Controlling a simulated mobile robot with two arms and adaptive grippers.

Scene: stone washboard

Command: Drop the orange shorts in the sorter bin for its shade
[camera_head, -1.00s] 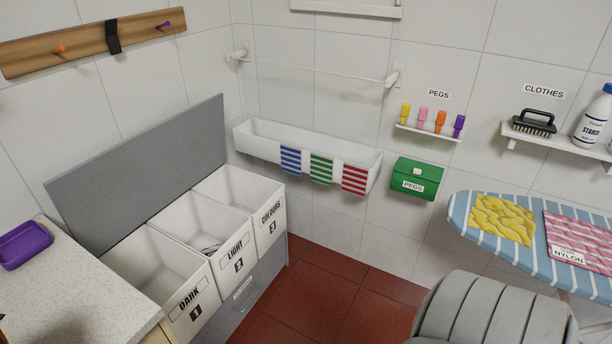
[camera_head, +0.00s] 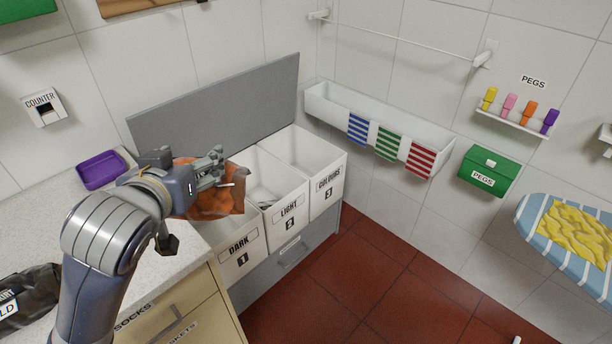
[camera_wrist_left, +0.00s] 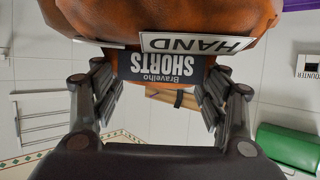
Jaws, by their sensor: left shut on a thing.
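My left gripper (camera_head: 214,176) is shut on the orange shorts (camera_head: 218,204), which hang from it in front of the Dark bin. In the left wrist view the orange shorts (camera_wrist_left: 180,20) bulge between the fingers, with a dark "Shorts" tag and a white "HAND" label. Three white sorter bins stand in a row: Dark 1 (camera_head: 240,257), Light 2 (camera_head: 288,221) and Colours 3 (camera_head: 328,188). The shorts and my arm hide most of the Dark bin's opening. Something pale lies in the Light bin. My right gripper is not in view.
A grey lid (camera_head: 225,98) stands raised behind the bins. A speckled counter (camera_head: 60,215) with a purple tray (camera_head: 101,170) is at the left. A white trough (camera_head: 400,128) with striped cloths hangs on the wall.

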